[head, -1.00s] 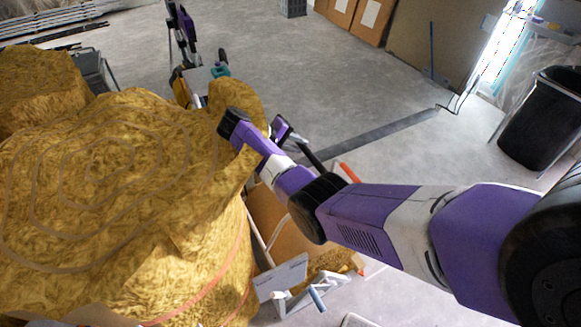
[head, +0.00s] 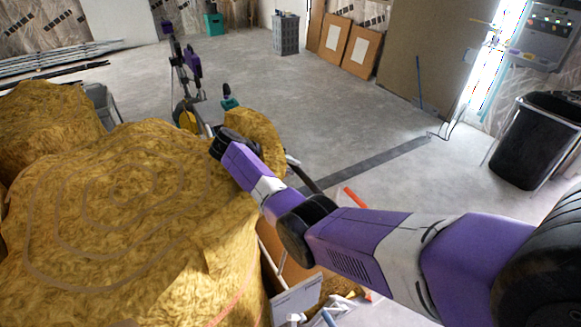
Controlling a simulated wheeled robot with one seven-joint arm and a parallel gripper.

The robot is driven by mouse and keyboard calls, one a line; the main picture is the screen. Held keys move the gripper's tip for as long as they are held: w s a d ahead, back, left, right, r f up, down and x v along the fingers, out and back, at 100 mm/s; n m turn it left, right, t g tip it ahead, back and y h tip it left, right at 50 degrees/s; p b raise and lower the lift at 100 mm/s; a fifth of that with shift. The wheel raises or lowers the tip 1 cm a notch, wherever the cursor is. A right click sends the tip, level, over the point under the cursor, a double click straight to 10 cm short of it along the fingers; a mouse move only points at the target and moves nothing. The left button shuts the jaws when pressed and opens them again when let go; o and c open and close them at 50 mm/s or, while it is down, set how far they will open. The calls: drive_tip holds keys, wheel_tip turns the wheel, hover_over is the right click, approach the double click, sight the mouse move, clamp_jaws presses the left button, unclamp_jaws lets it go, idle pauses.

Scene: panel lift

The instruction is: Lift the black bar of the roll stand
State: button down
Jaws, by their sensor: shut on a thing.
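A short dark bar (head: 306,180), which looks like the black bar of the roll stand, shows just above my purple arm (head: 350,243). A pale grey piece (head: 291,160) sits at its upper end. The rest of the bar and most of the stand are hidden. My arm reaches from the lower right to a black joint (head: 222,143) over the yellow bulk. Past that joint the arm is out of sight, and I cannot see my gripper or its fingers.
Large yellow fibrous rolls (head: 120,220) fill the left. A grey panel (head: 297,298) and pale rods lie below my arm. A black bin (head: 535,140) stands at the right, a grey crate (head: 286,34) at the back.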

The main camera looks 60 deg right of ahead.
drive_tip(key=c, duration=1.3)
unclamp_jaws()
drive_tip(key=shift+w+a+f, duration=0.2)
drive_tip(key=shift+a+f, duration=0.1)
drive_tip(key=shift+f, duration=0.3)
drive_tip(key=shift+o, duration=0.2)
drive_tip(key=shift+d+r, duration=0.1)
drive_tip(key=shift+r, duration=0.05)
drive_tip(key=shift+r, duration=0.1)
drive_tip(key=shift+d+r, duration=0.1)
drive_tip(key=shift+r, duration=0.4)
wheel_tip(320, 180, up, 19)
drive_tip(key=b, duration=0.1)
drive_tip(key=shift+s+f, duration=0.1)
